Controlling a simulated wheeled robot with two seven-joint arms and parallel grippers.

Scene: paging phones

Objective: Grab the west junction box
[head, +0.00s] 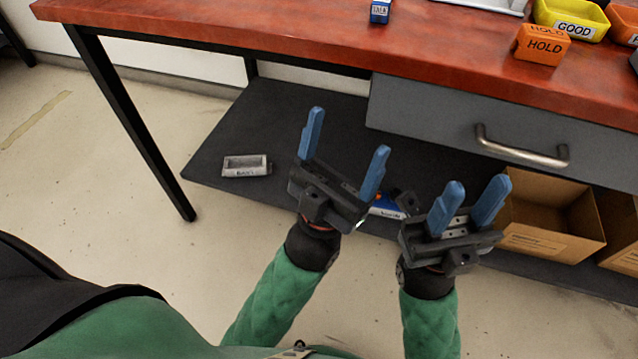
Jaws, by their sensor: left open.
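A small grey open-topped box (246,165) with a white label on its front lies on the dark lower shelf, left of my grippers. Its label is too small to read, so I cannot tell whether it is the west junction box. My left gripper (347,130) is open and empty, to the right of the grey box and apart from it. My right gripper (476,182) is further right, its blue fingers apart with nothing between them. A blue and white item (387,208) on the shelf is partly hidden behind my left gripper.
The red-brown tabletop (240,25) overhangs the shelf (225,135); a black leg (135,125) stands at left. A drawer with a handle (520,152) and a cardboard box (550,215) are at right. Orange HOLD (541,48) and yellow GOOD (572,25) bins and a blue item (380,11) are on top.

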